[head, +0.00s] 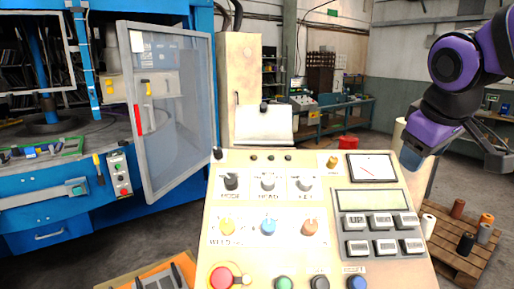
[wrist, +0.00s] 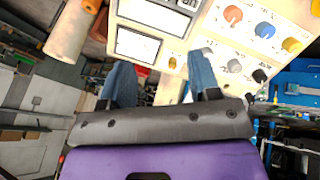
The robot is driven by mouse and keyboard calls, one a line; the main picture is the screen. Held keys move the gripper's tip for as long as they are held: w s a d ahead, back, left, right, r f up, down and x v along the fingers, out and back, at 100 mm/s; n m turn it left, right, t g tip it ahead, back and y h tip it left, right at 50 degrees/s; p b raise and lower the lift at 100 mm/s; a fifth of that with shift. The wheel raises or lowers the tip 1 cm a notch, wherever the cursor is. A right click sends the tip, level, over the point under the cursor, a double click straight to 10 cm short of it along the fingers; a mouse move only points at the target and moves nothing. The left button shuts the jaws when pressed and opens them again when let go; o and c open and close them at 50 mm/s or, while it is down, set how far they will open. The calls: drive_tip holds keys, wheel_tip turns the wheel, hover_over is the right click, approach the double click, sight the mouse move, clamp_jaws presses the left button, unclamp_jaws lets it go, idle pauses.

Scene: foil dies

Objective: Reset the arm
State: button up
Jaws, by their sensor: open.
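My purple arm comes in from the upper right of the head view. My gripper (head: 412,158) hangs in the air at the right edge of the control console (head: 205,255), with a blue finger showing. In the wrist view my gripper (wrist: 162,82) has its two blue fingers apart, with nothing between them. The console's sloped face fills the area beyond the fingers, with its gauge, display and coloured knobs. I cannot tell how far the fingertips are from the console, and no contact is clear.
A blue machine (head: 75,205) with an open clear door (head: 172,110) stands at the left. The console carries a red button (head: 221,277) and a keypad (head: 382,235). A wooden pallet (head: 452,258) with several rolls stands at the lower right. A workbench (head: 335,115) is at the back.

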drive_tip(key=s+f+m+y, duration=0.1)
drive_tip(key=s+f+m, duration=0.2)
drive_tip(key=s, duration=1)
drive_tip(key=shift+d+m+y, duration=0.4)
drive_tip(key=shift+d+m, duration=0.05)
drive_tip(key=shift+m, duration=0.45)
idle(1.2)
